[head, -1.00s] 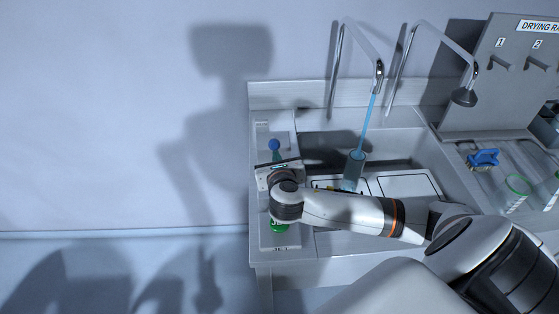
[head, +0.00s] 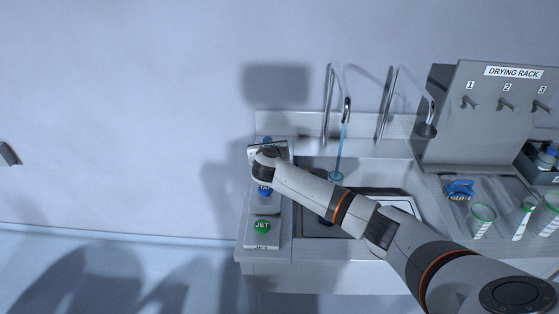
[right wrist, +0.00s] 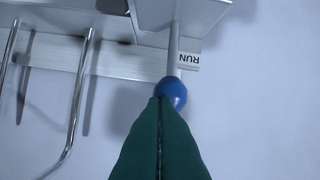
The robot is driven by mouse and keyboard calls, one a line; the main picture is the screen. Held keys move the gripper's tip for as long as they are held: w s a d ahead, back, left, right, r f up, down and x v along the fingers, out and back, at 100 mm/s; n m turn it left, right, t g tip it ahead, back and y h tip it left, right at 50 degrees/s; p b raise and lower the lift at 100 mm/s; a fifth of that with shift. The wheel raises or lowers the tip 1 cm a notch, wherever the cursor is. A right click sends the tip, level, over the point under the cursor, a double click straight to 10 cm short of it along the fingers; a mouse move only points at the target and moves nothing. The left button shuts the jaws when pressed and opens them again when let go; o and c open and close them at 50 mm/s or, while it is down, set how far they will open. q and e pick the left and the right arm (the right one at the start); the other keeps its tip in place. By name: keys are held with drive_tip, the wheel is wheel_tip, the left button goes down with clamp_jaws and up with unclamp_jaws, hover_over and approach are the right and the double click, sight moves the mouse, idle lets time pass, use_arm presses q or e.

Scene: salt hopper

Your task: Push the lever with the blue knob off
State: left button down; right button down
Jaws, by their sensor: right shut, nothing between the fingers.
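The blue knob (right wrist: 173,91) sits on the end of a grey lever (right wrist: 173,48) in the right wrist view, next to a label reading RUN (right wrist: 189,61). In the head view the knob (head: 267,139) is mostly hidden behind my right gripper (head: 268,149). The right gripper's green fingers (right wrist: 159,104) are shut and empty. Their tips overlap the lower left of the knob; I cannot tell whether they touch it. A blue stream of water (head: 341,150) falls from the left faucet (head: 346,108). My left gripper is not in view.
A blue button (head: 264,190) and a green JET button (head: 262,226) lie on the panel below the gripper. The sink is to the right under my arm. The drying rack (head: 448,125) with a blue item (head: 459,188) and beakers (head: 482,217) stands further right.

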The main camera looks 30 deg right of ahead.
drive_tip(key=w, duration=0.1)
drive_tip(key=w+d+r+p, duration=0.1)
drive_tip(key=w, duration=0.1)
drive_tip(key=shift+d, duration=0.25)
drive_tip(key=shift+r, duration=0.2)
drive_tip(key=shift+w+d+r, duration=0.15)
drive_tip(key=shift+w+r, duration=0.05)
drive_tip(key=shift+r, duration=0.05)
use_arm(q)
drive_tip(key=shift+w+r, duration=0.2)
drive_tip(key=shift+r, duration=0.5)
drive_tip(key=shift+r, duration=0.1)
use_arm(e)
drive_tip(key=shift+r, duration=0.1)
